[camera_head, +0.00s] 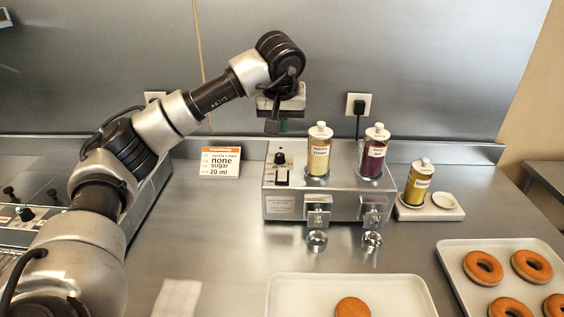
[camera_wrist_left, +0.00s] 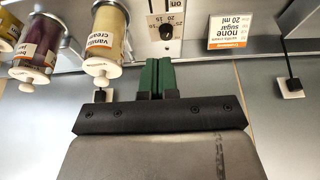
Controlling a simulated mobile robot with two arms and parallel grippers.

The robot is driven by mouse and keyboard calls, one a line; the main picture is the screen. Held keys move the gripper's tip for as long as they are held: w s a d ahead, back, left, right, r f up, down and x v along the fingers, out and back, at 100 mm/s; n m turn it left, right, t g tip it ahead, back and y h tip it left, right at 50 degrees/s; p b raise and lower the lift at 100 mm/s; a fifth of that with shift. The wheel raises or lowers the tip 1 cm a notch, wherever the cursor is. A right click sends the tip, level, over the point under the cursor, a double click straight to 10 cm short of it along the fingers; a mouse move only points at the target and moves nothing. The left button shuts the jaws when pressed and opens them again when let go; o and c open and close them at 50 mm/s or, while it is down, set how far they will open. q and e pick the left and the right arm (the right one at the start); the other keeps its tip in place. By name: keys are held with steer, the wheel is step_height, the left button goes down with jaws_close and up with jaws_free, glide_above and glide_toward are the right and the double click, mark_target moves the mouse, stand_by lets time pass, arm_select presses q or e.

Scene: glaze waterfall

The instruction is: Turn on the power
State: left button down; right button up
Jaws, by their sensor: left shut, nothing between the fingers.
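A metal dispenser machine (camera_head: 313,204) stands in the middle of the counter. At the left of its top is a control panel with a black dial knob (camera_head: 280,158) and a dark switch (camera_head: 282,177) in front of it. In the left wrist view the knob (camera_wrist_left: 166,31) shows beyond my fingertips, with an "on" label (camera_wrist_left: 174,3) at the top edge; the switch itself is out of that view. My left gripper (camera_head: 273,127) is shut and empty, above and behind the panel, apart from it. Its green fingers (camera_wrist_left: 157,76) are together. My right gripper is not in view.
Two bottles (camera_head: 319,152) (camera_head: 375,154) stand upright in the machine, close right of the panel. A third bottle (camera_head: 418,183) stands on a white holder. A sign card (camera_head: 220,162) stands left. A donut tray (camera_head: 456,253) and another tray (camera_head: 399,292) are in front. A plugged wall socket (camera_head: 358,104) is behind.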

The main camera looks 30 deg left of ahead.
mark_target(282, 168)
arm_select(q)
steer(key=p+x, duration=0.3)
steer(key=x, duration=1)
steer(key=shift+s+f, duration=0.15)
steer(key=shift+f, duration=0.45)
